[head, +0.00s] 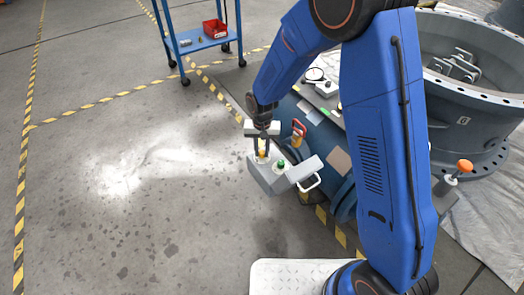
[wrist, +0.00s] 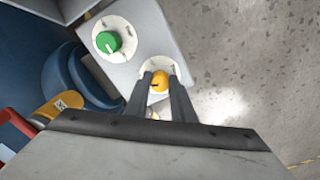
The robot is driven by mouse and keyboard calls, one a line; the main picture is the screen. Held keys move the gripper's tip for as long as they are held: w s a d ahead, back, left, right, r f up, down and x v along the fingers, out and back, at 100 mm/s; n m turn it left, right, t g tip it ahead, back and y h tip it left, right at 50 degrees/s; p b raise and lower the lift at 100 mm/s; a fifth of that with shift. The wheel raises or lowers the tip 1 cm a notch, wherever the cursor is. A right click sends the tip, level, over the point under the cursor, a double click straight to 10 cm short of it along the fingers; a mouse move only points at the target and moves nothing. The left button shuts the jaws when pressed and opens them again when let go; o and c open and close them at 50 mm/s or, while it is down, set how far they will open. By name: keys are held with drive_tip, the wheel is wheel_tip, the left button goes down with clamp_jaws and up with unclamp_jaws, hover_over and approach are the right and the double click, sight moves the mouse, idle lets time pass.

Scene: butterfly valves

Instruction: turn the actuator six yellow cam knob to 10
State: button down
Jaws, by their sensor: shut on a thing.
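The yellow cam knob (wrist: 159,82) sits on a round pale dial on top of a grey actuator box (wrist: 148,28). A dark pointer mark shows on the knob, but I cannot read the dial numbers. My gripper (wrist: 160,80) is shut on the yellow knob, one finger on each side. In the head view my gripper (head: 262,153) comes down from above onto the yellow knob (head: 262,158) at the left end of the grey box (head: 268,178). The fingers and palm hide part of the dial.
A green knob (wrist: 108,42) on its own dial is close beside the yellow one. A red handle (head: 298,128) and blue pipe body (head: 320,145) lie to the right. Floor at left is clear.

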sight(262, 152)
drive_tip(key=shift+m, duration=0.7)
drive_tip(key=c, duration=1.5)
unclamp_jaws()
wheel_tip(262, 152, up, 17)
drive_tip(key=shift+r, duration=0.2)
